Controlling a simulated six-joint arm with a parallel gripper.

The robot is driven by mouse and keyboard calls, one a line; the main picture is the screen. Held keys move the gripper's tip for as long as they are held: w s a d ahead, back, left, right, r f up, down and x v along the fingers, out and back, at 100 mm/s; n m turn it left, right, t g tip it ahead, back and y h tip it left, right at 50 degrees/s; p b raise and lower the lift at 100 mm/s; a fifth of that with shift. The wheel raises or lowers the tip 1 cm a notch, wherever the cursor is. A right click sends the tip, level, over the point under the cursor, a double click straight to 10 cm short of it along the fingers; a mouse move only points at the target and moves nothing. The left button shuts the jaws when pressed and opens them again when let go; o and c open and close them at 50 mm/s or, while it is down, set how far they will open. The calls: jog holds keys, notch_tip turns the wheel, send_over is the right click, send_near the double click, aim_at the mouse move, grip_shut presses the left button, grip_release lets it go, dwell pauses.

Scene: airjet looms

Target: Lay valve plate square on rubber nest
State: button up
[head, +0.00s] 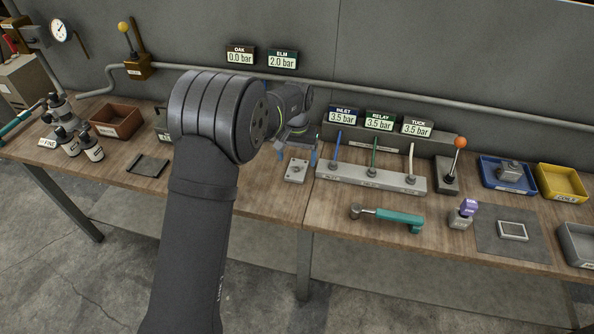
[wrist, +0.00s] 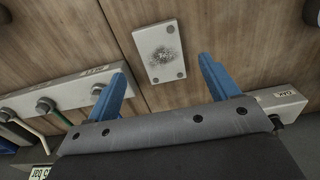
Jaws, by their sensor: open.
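The valve plate (head: 296,171) is a small pale grey rectangle with corner holes, lying flat on the wooden bench just below my gripper (head: 298,156). In the wrist view the valve plate (wrist: 160,50) shows a dark speckled patch at its middle and sits slightly turned, beyond the gap between the blue fingertips. My gripper (wrist: 163,72) is open and empty, with a finger to either side of the gap. A dark flat square pad (head: 148,165), which looks like the rubber nest, lies bare on the bench to the left of my arm.
A valve block with blue, green and white levers (head: 370,178) stands close right of the plate. Further right are a teal-handled tool (head: 388,217), a purple-topped stamp (head: 463,214) and a grey mat (head: 484,243) with a pale frame. A brown tray (head: 117,122) and bottles stand left.

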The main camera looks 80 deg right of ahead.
aim_at(297, 170)
jog(key=f, duration=0.5)
jog(key=shift+d+f, duration=0.1)
jog(key=shift+d, duration=0.1)
jog(key=c, duration=1.3)
jog(key=shift+r, duration=0.65)
notch_tip(297, 170, up, 3)
jog(key=shift+f, duration=0.1)
jog(key=s+a+r, duration=0.2)
jog(key=s, duration=0.1)
jog(key=s+a+r, duration=0.2)
jog(key=s, duration=0.1)
jog(key=s+a+r, duration=0.1)
jog(key=s+r, duration=0.2)
jog(key=s, duration=0.1)
jog(key=shift+a, duration=0.4)
